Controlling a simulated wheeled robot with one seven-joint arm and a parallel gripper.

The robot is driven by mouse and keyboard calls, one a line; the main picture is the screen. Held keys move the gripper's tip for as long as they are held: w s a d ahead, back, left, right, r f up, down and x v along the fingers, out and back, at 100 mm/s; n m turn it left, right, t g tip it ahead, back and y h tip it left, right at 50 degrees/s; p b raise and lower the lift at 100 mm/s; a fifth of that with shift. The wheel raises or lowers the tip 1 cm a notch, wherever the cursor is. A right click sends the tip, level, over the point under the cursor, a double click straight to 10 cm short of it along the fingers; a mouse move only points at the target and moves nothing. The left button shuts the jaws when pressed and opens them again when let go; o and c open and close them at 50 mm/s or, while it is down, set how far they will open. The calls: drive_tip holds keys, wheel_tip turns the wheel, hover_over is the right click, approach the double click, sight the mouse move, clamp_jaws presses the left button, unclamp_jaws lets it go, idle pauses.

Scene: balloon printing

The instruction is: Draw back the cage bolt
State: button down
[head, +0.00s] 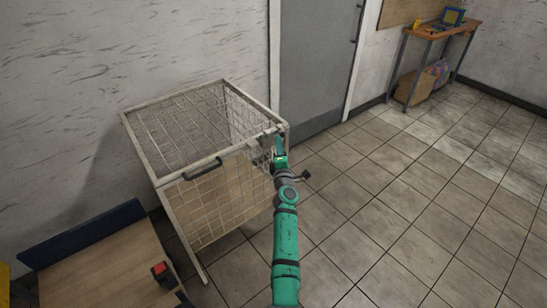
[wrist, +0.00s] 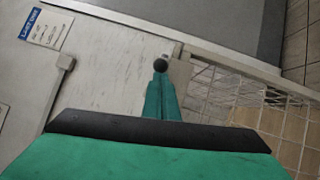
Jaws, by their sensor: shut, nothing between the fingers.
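The wire cage (head: 213,160) stands against the wall, with a pale frame, mesh sides and a dark handle (head: 203,169) along its front top edge. My gripper (head: 279,147) is at the cage's right top corner. In the wrist view my gripper's green fingers (wrist: 162,98) are together, with a dark round knob (wrist: 160,66) right at their tips. I cannot tell whether the fingers touch it. The knob looks like the end of the bolt, beside the pale cage frame (wrist: 245,62). The rest of the bolt is hidden or too small to make out.
A grey door (head: 318,65) is behind the cage. A wooden bench (head: 115,268) with a red-topped item (head: 160,270) stands at lower left. A side table (head: 437,32) is at the far right. The tiled floor (head: 400,215) on the right is clear.

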drive_tip(key=s+a+f, duration=0.2)
drive_tip(key=s, duration=1)
drive_tip(key=shift+s+a+f, duration=0.15)
drive_tip(key=shift+s, duration=0.15)
drive_tip(key=shift+a, duration=0.1)
idle(0.7)
